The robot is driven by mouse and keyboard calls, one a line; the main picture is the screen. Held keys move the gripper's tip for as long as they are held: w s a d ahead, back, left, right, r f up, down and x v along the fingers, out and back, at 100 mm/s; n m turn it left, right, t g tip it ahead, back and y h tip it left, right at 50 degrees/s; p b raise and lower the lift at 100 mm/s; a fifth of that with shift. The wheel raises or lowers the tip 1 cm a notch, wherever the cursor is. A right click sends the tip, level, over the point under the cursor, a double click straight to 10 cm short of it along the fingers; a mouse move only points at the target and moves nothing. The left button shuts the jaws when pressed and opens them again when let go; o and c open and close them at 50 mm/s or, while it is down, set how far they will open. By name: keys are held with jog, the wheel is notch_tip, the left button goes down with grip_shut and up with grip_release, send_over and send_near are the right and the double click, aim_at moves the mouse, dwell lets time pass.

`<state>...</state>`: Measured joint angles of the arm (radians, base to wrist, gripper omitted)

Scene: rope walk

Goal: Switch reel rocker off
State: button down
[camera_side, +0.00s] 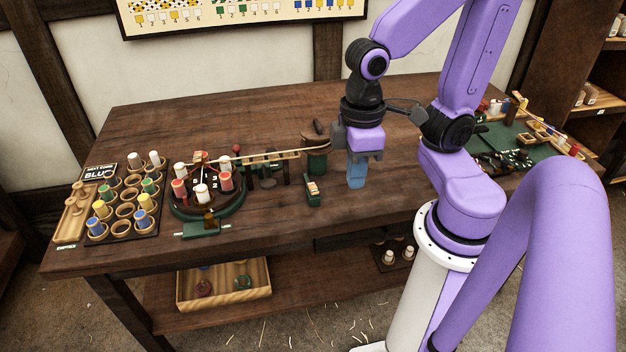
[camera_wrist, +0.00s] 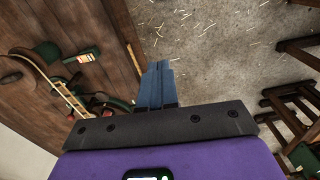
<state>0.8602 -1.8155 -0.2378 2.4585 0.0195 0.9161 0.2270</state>
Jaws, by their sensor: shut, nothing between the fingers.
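The reel rocker (camera_side: 313,189) is a small dark green block with an orange and pale top. It stands on the wooden table near the front edge, and its switch position is too small to tell. It also shows in the wrist view (camera_wrist: 84,58), left of the fingers. My gripper (camera_side: 356,184) has blue fingers pointing down, shut and empty, to the right of the rocker and apart from it. The fingers also show in the wrist view (camera_wrist: 157,68), pressed together over the area of the table edge and floor.
A rope strand (camera_side: 285,154) runs from a round carousel of bobbins (camera_side: 207,216) to a wooden and green post (camera_side: 316,145) behind the rocker. A bobbin tray (camera_side: 122,210) stands at left. A green mat (camera_side: 540,150) with parts lies right. The table's middle back is clear.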

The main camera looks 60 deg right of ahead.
jog(key=w+d+m, duration=0.2)
jog(key=w+m, duration=0.5)
jog(key=m, duration=0.3)
jog(key=m+g+y, duration=0.2)
jog(key=m, duration=2.3)
send_over(313, 189)
jog(key=w+d, duration=0.3)
notch_tip(313, 189, down, 5)
jog(key=shift+s+a+f, duration=0.15)
jog(key=shift+s, duration=0.1)
jog(key=x, duration=1.4)
jog(key=shift+w+f, duration=0.1)
jog(key=shift+w, duration=0.15)
